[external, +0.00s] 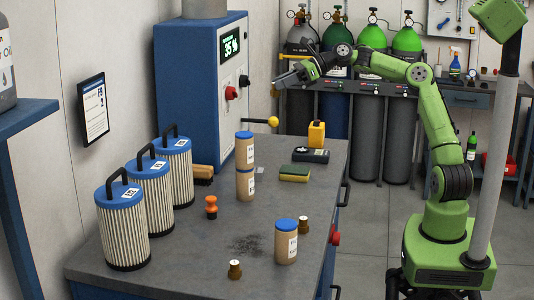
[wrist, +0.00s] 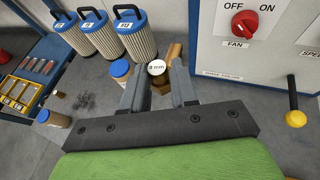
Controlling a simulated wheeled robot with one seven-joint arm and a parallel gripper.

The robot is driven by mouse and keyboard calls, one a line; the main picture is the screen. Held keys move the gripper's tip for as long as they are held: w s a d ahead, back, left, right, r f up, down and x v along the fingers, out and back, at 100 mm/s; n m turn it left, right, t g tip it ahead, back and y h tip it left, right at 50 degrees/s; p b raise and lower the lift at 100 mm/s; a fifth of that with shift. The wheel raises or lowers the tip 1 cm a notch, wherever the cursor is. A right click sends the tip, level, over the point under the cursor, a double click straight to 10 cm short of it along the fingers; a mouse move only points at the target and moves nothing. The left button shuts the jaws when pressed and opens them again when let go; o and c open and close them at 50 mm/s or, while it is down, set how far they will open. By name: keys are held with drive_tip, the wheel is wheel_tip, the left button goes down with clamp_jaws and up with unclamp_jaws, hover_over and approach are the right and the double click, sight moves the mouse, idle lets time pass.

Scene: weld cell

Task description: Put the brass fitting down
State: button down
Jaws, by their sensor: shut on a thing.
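My gripper (external: 290,76) is raised high above the back of the grey bench (external: 190,235), in front of the blue cabinet. In the wrist view the jaws (wrist: 158,88) are shut on a brass fitting (wrist: 157,84). Its round white top reads "8 mm" and faces the camera. Two similar brass fittings stand upright on the bench, one near the front (external: 234,270) and one behind the single blue-lidded canister (external: 303,226).
Three blue-topped filters (external: 122,225) line the left. Stacked canisters (external: 245,165), an orange-black stamp (external: 211,207), a sponge (external: 295,172), a black meter (external: 311,155) and a yellow item (external: 316,134) stand on the bench. A yellow-knobbed lever (external: 272,121) juts from the cabinet (external: 200,90). The front middle is mostly clear.

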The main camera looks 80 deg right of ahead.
drive_tip(key=w+a+n+g+y+p, duration=0.1)
drive_tip(key=w+a+n+g+y, duration=0.2)
drive_tip(key=a, duration=1.7)
drive_tip(key=s+a+n+g+y+p, duration=0.1)
drive_tip(key=s+a+n+g+y, duration=0.2)
drive_tip(key=a, duration=2.1)
drive_tip(key=shift+t, duration=0.8)
drive_tip(key=f, duration=0.9)
drive_tip(key=f+b, duration=0.1)
drive_tip(key=f, duration=0.8)
drive_tip(key=s+f+b, duration=0.1)
drive_tip(key=f, duration=0.9)
drive_tip(key=shift+d, duration=0.1)
drive_tip(key=c, duration=0.9)
unclamp_jaws()
